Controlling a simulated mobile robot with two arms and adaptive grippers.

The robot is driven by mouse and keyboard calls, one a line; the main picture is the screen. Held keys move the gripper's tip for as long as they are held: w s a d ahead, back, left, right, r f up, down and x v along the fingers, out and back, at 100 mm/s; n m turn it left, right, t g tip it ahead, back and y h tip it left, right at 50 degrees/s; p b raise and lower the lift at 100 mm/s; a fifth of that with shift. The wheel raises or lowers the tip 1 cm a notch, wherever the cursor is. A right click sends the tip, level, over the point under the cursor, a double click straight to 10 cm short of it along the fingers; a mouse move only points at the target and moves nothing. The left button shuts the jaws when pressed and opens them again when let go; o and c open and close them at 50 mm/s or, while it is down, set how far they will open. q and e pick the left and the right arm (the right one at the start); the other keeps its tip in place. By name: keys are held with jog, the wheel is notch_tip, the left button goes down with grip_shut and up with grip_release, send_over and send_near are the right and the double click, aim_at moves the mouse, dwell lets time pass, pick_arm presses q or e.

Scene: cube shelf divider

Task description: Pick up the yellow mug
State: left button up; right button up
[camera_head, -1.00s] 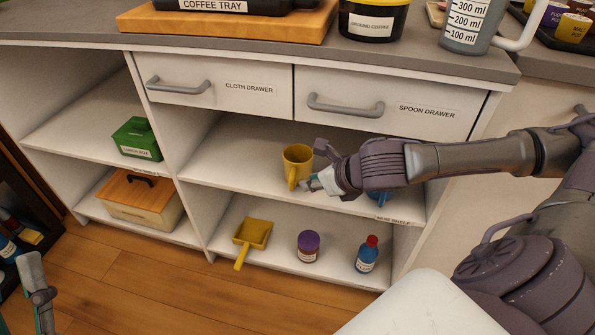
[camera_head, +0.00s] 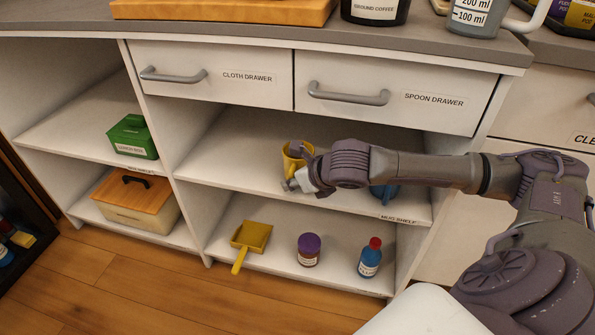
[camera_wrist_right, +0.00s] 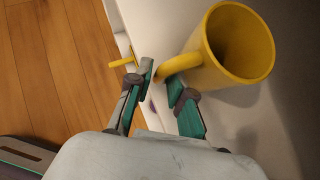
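The yellow mug (camera_head: 291,164) stands on the mug shelf, partly hidden behind my right gripper (camera_head: 292,180). In the right wrist view the mug (camera_wrist_right: 240,45) is at the upper right, with its handle toward the fingers. The right gripper (camera_wrist_right: 160,78) is open, and the outer end of the handle appears between its two fingertips. I cannot tell whether either finger touches it. A blue mug (camera_head: 384,192) stands on the same shelf, partly hidden by my right forearm. My left gripper is not in view.
The mug shelf (camera_head: 225,165) has free room left of the mug. Drawer fronts with handles (camera_head: 348,94) are just above. The lower shelf holds a yellow dustpan (camera_head: 252,236), a purple-lidded jar (camera_head: 309,249) and a blue bottle (camera_head: 370,258). A green box (camera_head: 133,137) is at left.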

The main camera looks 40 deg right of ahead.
grip_shut()
jog(key=shift+r, duration=0.1)
dwell(0.4)
